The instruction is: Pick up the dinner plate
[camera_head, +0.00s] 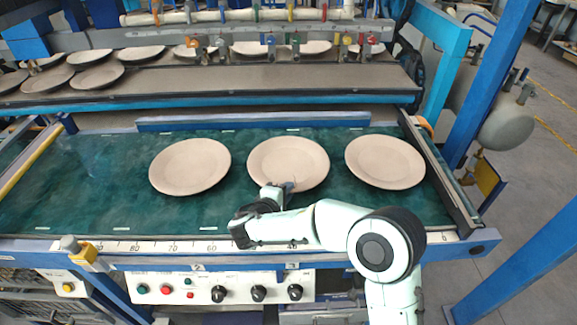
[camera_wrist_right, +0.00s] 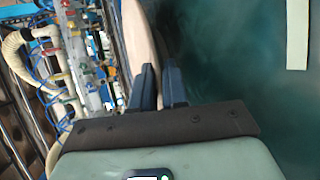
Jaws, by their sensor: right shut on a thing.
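Three beige plates lie on the green conveyor belt in the head view. The middle dinner plate (camera_head: 288,160) has my right gripper (camera_head: 282,188) at its near rim. The gripper is shut on that rim. In the right wrist view, the two dark fingers (camera_wrist_right: 160,85) sit close together at the plate's beige edge (camera_wrist_right: 143,30). The fingers hide part of the near rim. The plate looks flat on or just above the belt; I cannot tell which. My left gripper is not in view.
A left plate (camera_head: 190,166) and a right plate (camera_head: 385,161) lie on the belt (camera_head: 90,180) beside the middle one. The belt's left part is clear. Behind stands a machine shelf (camera_head: 270,80) with several plates. A control panel (camera_head: 215,288) is at the front.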

